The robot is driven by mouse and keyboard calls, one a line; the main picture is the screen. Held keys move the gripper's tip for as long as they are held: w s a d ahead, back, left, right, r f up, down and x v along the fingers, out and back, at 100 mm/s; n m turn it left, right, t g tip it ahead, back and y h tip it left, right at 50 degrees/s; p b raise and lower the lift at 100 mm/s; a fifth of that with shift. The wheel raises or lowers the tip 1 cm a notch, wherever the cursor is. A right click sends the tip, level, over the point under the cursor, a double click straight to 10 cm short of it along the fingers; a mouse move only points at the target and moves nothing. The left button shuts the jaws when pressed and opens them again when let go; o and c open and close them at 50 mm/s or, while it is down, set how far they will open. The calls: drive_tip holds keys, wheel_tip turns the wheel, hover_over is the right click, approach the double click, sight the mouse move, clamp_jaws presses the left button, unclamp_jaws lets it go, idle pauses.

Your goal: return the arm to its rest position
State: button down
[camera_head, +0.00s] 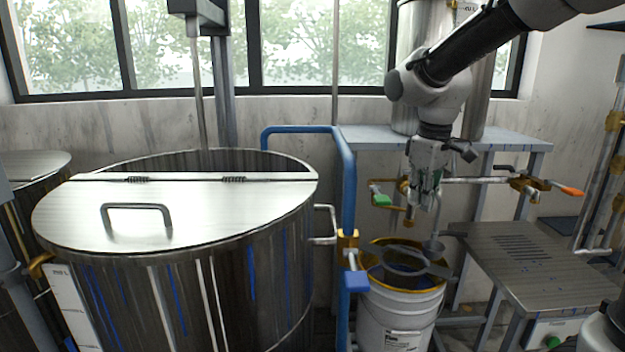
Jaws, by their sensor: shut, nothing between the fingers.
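My arm reaches in from the upper right of the head view, and my gripper (425,203) points down in front of the pipe with the valves. The gripper is shut with nothing held between its fingers. It hangs above the white bucket (398,318). A grey ladle-like tool (433,247) shows just below the fingertips, at the bucket's mouth. Whether the fingertips touch it I cannot tell.
A large steel tank (180,290) with a half lid fills the left. A blue pipe (349,200) stands between tank and bucket. A green-handled valve (381,197) and an orange-handled valve (570,190) flank the gripper. A slatted metal bench (540,265) stands at right.

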drive_tip(key=s+d+r+m+t, duration=0.1)
drive_tip(key=s+d+m, duration=0.3)
drive_tip(key=s, duration=0.6)
drive_tip(key=s+d+m+t, duration=0.2)
drive_tip(key=s+d+m, duration=0.2)
drive_tip(key=s+d, duration=0.4)
drive_tip(key=s, duration=0.2)
drive_tip(key=shift+s+r, duration=0.3)
drive_tip(key=shift+r, duration=0.05)
idle(1.4)
